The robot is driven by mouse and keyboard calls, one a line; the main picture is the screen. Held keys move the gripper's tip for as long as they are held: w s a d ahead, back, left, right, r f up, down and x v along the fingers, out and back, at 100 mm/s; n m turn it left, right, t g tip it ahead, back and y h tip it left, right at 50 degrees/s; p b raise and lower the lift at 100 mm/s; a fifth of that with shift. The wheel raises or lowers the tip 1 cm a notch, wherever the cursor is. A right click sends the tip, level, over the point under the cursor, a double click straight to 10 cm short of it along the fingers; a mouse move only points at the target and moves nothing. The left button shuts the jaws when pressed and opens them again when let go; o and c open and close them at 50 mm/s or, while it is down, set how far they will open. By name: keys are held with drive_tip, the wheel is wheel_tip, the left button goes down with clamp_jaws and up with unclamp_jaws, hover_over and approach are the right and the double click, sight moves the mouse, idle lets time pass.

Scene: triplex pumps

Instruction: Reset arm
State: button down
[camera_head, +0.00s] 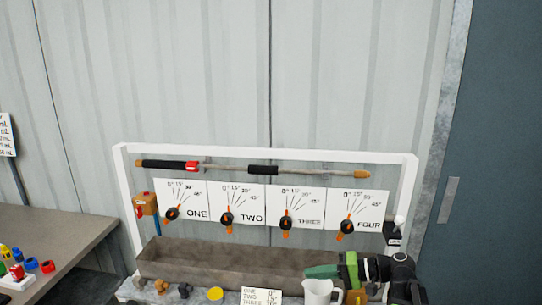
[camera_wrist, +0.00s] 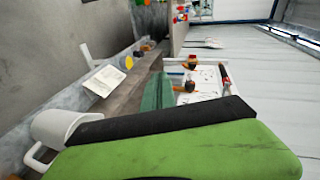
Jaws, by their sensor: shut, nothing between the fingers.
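My arm (camera_head: 400,272) reaches in from the lower right of the head view. My gripper (camera_head: 308,271) points left, in front of the grey trough and just above the white jug. Its green fingers are closed together with nothing between them. In the wrist view my gripper (camera_wrist: 160,92) shows as a dark green tip beyond a large green and black part that fills the lower middle. The tip is apart from the panel behind it.
A white jug (camera_head: 318,292) stands below my gripper. A grey trough (camera_head: 220,264) lies behind it. A white frame (camera_head: 280,153) carries a rod and dial cards ONE to FOUR. A table (camera_head: 50,240) with coloured caps is at left. Free air lies above the frame.

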drive_tip(key=s+a+f+n+g+h+p, duration=0.2)
drive_tip(key=s+a+f+g+h, duration=0.3)
drive_tip(key=a+f, duration=0.3)
drive_tip(key=s+d+f+m+t+h, duration=0.1)
drive_tip(key=d+f+h, duration=0.5)
drive_tip(key=d+h, duration=0.3)
drive_tip(key=d, duration=0.3)
drive_tip(key=shift+f, duration=0.15)
drive_tip(key=c, duration=2.1)
unclamp_jaws()
drive_tip(key=shift+c, duration=0.2)
